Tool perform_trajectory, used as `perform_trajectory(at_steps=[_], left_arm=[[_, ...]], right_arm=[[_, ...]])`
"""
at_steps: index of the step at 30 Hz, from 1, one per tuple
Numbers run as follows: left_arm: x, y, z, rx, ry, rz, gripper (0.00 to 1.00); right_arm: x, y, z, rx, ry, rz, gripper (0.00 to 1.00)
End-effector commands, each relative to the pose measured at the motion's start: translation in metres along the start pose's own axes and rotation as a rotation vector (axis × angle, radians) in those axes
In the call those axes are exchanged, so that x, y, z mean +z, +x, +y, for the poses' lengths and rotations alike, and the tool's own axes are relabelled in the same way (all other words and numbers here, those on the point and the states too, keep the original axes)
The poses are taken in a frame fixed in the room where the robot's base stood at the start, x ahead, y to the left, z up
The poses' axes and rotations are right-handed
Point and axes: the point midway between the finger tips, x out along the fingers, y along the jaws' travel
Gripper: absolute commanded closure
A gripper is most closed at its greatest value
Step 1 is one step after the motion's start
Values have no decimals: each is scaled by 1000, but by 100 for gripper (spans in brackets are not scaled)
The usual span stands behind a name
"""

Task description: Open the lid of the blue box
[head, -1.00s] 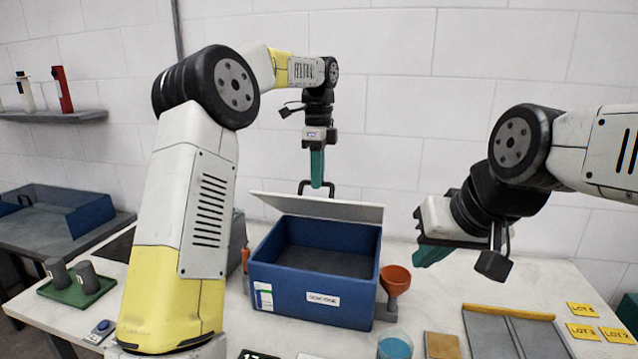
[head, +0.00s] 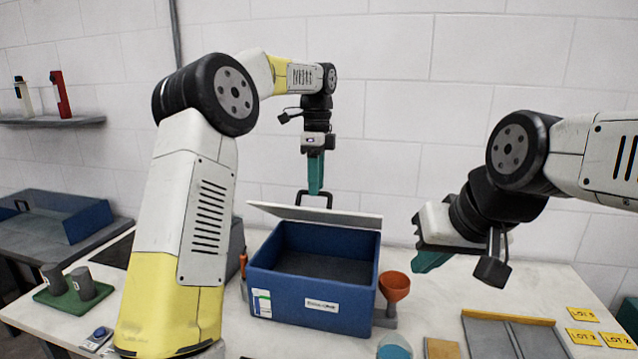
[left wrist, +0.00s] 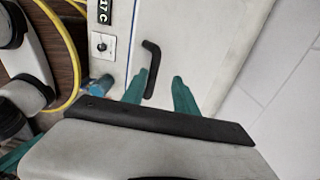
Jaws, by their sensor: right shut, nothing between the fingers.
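The blue box (head: 312,300) stands on the table with its top open and its inside showing. Its pale lid (head: 350,219) is raised at the back of the box, tilted. A black handle (head: 315,192) sticks up from the lid; in the left wrist view the handle (left wrist: 152,66) crosses a pale panel. My left gripper (head: 314,192) points down at the handle. In the left wrist view its teal fingers (left wrist: 160,78) are apart, with the handle between or just past their tips; contact cannot be told. My right gripper (head: 430,263) is shut and empty, right of the box.
An orange funnel (head: 396,286) stands close to the box's right side. A cup of blue liquid (head: 394,348) is at the front. A green tray (head: 62,302) with grey cups is at left. A tan-edged grey panel (head: 515,336) and yellow lot cards (head: 583,337) lie at right.

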Motion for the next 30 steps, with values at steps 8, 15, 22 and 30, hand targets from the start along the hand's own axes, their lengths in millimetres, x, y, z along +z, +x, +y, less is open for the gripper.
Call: perform_trajectory(at_steps=[8, 15, 22, 30], left_arm=[[-1, -40, -2, -5, 0, 1, 66], [0, -68, -2, -2, 0, 0, 66], [0, -76, 0, 0, 0, -1, 66], [0, -77, 1, -4, -7, -1, 66]], right_arm=[[0, 0, 0, 0, 0, 0, 100], [0, 0, 0, 0, 0, 0, 100], [0, 0, 0, 0, 0, 0, 100], [0, 0, 0, 0, 0, 0, 100]])
